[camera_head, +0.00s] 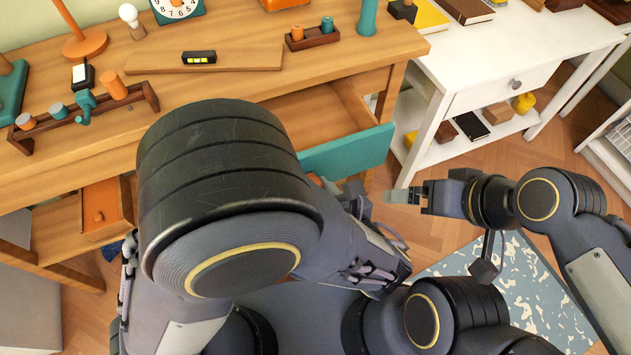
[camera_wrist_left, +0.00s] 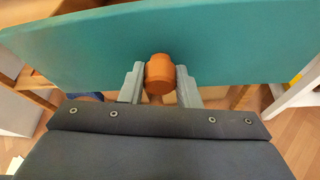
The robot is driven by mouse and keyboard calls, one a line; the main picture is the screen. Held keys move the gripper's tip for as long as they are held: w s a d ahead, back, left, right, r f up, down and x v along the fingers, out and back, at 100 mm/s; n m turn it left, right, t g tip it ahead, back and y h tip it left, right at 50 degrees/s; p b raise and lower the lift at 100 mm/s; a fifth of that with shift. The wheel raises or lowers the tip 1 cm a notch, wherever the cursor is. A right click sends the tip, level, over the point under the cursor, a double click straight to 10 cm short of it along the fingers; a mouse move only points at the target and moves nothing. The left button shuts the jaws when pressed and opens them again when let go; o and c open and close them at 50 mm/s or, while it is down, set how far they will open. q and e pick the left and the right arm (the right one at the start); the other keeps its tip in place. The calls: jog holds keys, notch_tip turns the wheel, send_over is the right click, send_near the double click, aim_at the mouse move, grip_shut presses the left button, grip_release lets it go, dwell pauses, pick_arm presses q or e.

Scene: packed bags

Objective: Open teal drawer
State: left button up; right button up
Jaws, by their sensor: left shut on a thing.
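The teal drawer front (camera_head: 348,152) shows below the wooden desk's edge. The drawer stands partly open, with its bare wooden inside (camera_head: 318,112) visible between the front and the desk. In the left wrist view the teal front (camera_wrist_left: 225,42) spans the picture, with an orange knob (camera_wrist_left: 160,74) at its middle. My left gripper (camera_wrist_left: 160,84) is shut on this knob, one finger at each side. In the head view my left arm hides most of the knob and part of the drawer. My right gripper (camera_head: 403,195) is away from the drawer, to its right, seen edge-on.
The desk top (camera_head: 330,65) holds a spirit level (camera_head: 199,57), a peg rack (camera_head: 85,112) and a small tray (camera_head: 313,38). An open orange drawer (camera_head: 102,206) is at left. A white side table (camera_head: 510,60) stands right. Wooden floor (camera_head: 440,235) lies below.

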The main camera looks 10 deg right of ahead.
pick_arm(q)
jog(key=shift+s, duration=0.1)
jog(key=shift+s+d, duration=0.1)
jog(key=shift+s, duration=0.1)
jog(key=o, duration=1)
jog(key=shift+s+d, duration=0.15)
jog(key=shift+s, duration=0.05)
pick_arm(e)
jog(key=shift+r, duration=0.15)
